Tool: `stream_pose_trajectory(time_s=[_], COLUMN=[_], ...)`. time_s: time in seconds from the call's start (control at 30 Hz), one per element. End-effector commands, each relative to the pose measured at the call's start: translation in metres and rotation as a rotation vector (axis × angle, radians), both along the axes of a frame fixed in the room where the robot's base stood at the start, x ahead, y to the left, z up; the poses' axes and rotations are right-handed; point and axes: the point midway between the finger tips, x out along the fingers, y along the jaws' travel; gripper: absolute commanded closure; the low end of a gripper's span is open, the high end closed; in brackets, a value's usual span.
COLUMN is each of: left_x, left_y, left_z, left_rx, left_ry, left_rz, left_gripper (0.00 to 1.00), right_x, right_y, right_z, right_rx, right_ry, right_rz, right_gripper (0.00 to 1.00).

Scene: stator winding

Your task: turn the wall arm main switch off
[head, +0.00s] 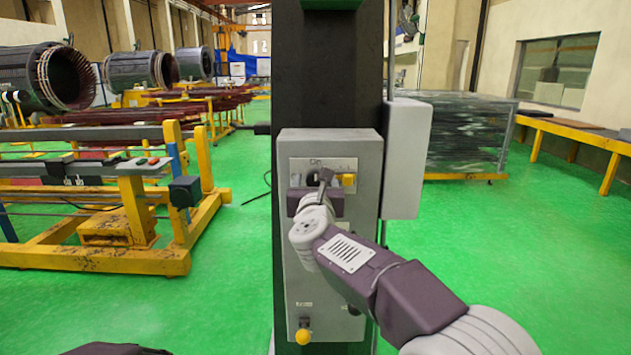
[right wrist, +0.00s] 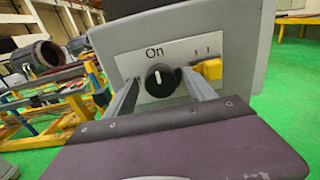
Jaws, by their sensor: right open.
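The main switch is a round black knob (right wrist: 160,80) on a light plate, on the front of a grey control box (head: 352,232). Its white mark stands upright, pointing at the word "On" above it. In the head view the knob (head: 312,176) is partly hidden by my right gripper (head: 315,182). In the right wrist view my right gripper (right wrist: 162,84) is open, with one finger to each side of the knob. I see gaps between fingers and knob, but cannot tell the depth.
A yellow part (right wrist: 208,69) sits right of the knob, close to the right finger. A yellow knob (head: 303,336) is low on the box. The box is on a dark column (head: 328,70), with a grey cabinet (head: 406,158) beside it.

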Motion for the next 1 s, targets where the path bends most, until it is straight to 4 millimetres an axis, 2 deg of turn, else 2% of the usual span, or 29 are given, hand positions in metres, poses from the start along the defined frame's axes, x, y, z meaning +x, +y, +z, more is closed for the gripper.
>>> stream_pose_trajectory(time_s=[0.1, 0.3, 0.33, 0.67, 1.0], left_x=[-0.0001, 0.0, 0.0, 0.0, 0.0], left_y=[0.0, 0.0, 0.0, 0.0, 0.0], left_z=[-0.0003, -0.0003, -0.0003, 0.0011, 0.0071], left_rx=[0.0, 0.0, 0.0, 0.0, 0.0], left_ry=[0.0, 0.0, 0.0, 0.0, 0.0], left_rz=[0.0, 0.0, 0.0, 0.0, 0.0], left_gripper=[0.64, 0.64, 0.64, 0.64, 0.64], right_x=[-0.0003, -0.0004, -0.0004, -0.0005, -0.0005], right_y=[-0.0001, -0.0002, -0.0002, -0.0002, 0.0003], right_z=[-0.0001, 0.0, 0.0, 0.0003, 0.0006], right_rx=[0.0, 0.0, 0.0, -0.059, -0.323], right_ry=[0.0, 0.0, 0.0, 0.0, 0.001], right_rz=[0.0, -0.001, -0.001, -0.001, -0.001], right_gripper=[0.39, 0.95, 0.99, 0.99, 0.99])
